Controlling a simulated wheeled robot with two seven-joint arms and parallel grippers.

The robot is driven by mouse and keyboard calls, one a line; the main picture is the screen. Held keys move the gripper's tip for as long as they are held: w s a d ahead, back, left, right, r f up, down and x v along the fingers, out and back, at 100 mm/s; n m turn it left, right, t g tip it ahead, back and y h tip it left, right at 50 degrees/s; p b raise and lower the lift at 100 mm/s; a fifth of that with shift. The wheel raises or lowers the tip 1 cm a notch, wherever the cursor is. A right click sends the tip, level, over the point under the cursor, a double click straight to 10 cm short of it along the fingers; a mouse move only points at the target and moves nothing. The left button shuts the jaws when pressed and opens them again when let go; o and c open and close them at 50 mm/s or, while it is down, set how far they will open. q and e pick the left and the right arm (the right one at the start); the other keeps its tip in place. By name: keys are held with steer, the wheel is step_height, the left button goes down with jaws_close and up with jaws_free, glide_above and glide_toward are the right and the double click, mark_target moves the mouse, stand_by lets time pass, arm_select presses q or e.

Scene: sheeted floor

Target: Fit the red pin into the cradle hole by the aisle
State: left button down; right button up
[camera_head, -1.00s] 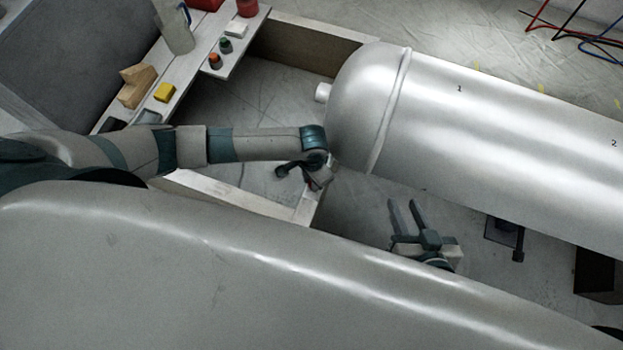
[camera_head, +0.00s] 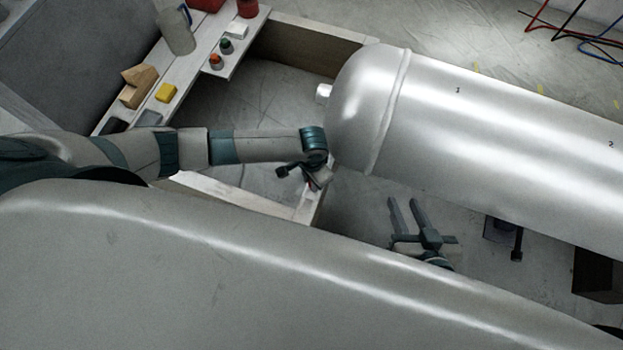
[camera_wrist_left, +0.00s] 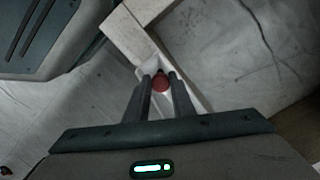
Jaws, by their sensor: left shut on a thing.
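My left gripper (camera_head: 322,185) is low at the corner of the pale cradle frame (camera_head: 235,196), near the rounded end of the big tank. In the left wrist view its two dark fingers (camera_wrist_left: 161,84) are shut on the red pin (camera_wrist_left: 160,83), whose round red end shows between them. The pin is over or against a pale beam (camera_wrist_left: 140,50) of the frame; I cannot tell whether it touches. No cradle hole is visible. My right gripper (camera_head: 408,218) is open and empty, low below the tank, its fingers apart.
The silver tank (camera_head: 480,130), marked 1 and 2, fills the right. A shelf (camera_head: 190,75) at upper left holds a wooden block (camera_head: 138,86), a yellow block (camera_head: 166,92), a jug (camera_head: 176,32) and small bottles. Cables (camera_head: 575,35) lie top right. Sheeted floor is open inside the frame.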

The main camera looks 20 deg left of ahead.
step_height(320, 180, up, 6)
steer(key=p, duration=0.6)
stand_by(7.1)
